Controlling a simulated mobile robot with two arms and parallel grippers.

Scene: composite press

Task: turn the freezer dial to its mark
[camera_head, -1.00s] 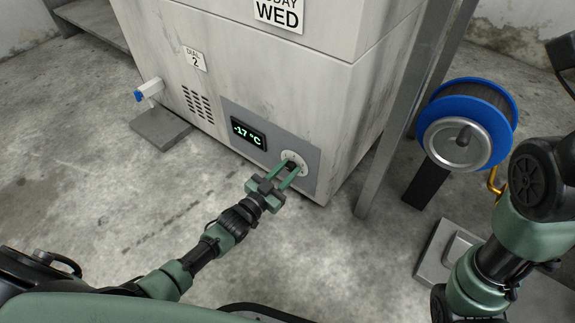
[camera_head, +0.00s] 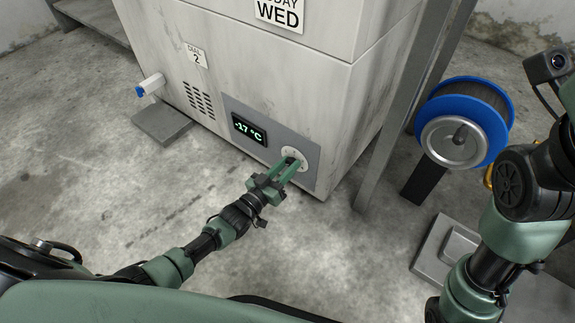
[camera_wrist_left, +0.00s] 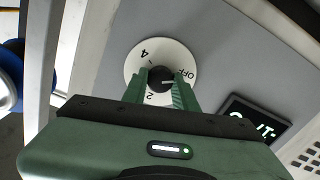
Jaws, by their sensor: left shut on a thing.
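The freezer dial (camera_head: 298,152) is a round white plate with a black knob, low on the grey panel of the white freezer (camera_head: 300,75). My left gripper (camera_head: 290,162) is at the dial, shut on the knob. In the left wrist view the knob (camera_wrist_left: 160,76) sits between the green fingertips. The plate (camera_wrist_left: 138,63) carries 4 at upper left, 2 below and OFF at right. A light pointer line on the knob points right, near OFF. The fingers hide part of the plate. A note (camera_head: 196,56) on the freezer reads "DIAL 2". My right gripper is out of view.
The display (camera_head: 249,129) left of the dial reads -17 °C. A metal post (camera_head: 398,125) stands right of the freezer, with a blue-rimmed spool (camera_head: 465,120) beyond it. A white and blue fitting (camera_head: 150,86) projects at left. The floor before the freezer is bare.

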